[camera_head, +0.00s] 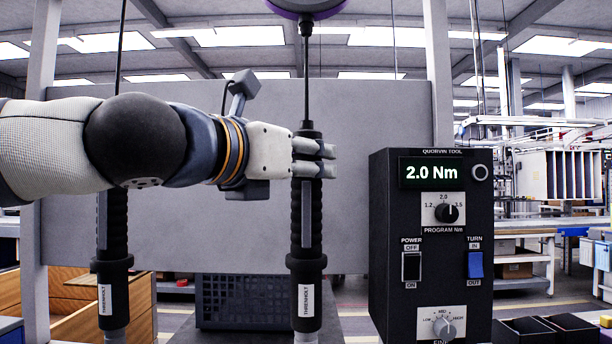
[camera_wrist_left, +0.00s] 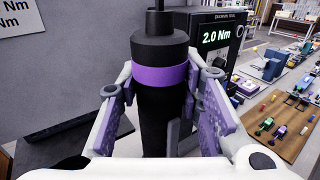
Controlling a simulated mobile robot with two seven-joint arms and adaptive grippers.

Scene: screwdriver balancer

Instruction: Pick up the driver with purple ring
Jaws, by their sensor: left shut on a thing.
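The driver with the purple ring (camera_head: 306,240) hangs upright on a cable below a purple-rimmed balancer (camera_head: 306,8) in the head view. My left gripper (camera_head: 318,160) comes in from the left and is shut on the upper part of its black body. In the left wrist view the purple ring (camera_wrist_left: 160,76) shows on the driver between the two fingers of my left gripper (camera_wrist_left: 160,98). In the head view the fingers cover the ring. A second black driver (camera_head: 112,240) hangs at the left, partly behind my left arm. My right gripper is not in view.
A black controller box (camera_head: 432,290) reading 2.0 Nm stands just right of the held driver. A grey panel (camera_head: 370,120) is behind. Black bins (camera_head: 545,328) sit at the lower right. Wooden boxes (camera_head: 100,315) are at the lower left.

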